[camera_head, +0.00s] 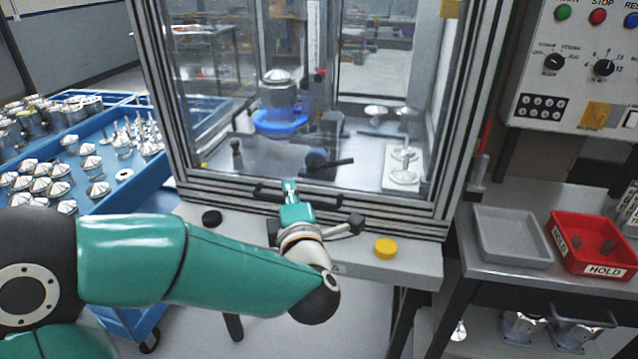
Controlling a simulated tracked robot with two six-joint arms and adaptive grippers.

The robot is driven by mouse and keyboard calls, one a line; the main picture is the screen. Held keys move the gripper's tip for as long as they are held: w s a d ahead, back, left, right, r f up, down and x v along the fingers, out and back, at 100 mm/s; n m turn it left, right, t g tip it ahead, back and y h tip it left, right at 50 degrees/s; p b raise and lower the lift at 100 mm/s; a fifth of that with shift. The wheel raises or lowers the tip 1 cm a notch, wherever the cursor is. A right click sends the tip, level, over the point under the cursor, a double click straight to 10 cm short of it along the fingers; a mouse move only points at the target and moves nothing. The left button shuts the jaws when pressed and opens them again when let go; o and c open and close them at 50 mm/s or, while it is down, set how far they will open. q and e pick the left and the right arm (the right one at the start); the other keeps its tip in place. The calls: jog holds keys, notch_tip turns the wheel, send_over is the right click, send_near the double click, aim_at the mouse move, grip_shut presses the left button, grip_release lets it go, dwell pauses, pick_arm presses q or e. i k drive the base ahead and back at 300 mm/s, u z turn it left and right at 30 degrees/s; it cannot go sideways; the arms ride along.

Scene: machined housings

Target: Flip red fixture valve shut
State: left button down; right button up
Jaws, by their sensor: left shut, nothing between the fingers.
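My left arm (160,257) reaches in from the left to the front of the glazed machine enclosure. My left gripper (290,188), green and seen from behind, is shut and empty at the enclosure's lower front rail, by a dark horizontal handle bar (262,192). A narrow red lever-like part (485,141) stands at the right outer side of the frame, well away from the gripper. A small red part (320,75) also shows behind the glass. I cannot tell which of these is the valve, or its position. My right gripper is out of view.
The ledge bears a black button (212,217) and a yellow button (385,248). Behind the glass are a blue round fixture (280,124) and metal parts. A grey tray (512,237) and red HOLD bin (594,245) stand right; a blue parts table (130,185) is left.

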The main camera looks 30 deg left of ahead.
aim_at(478, 153)
jog(key=k, duration=0.65)
jog(key=z, duration=0.5)
jog(key=i, duration=1.1)
jog(key=z, duration=0.4)
jog(key=i, duration=0.7)
jog(key=u, duration=0.35)
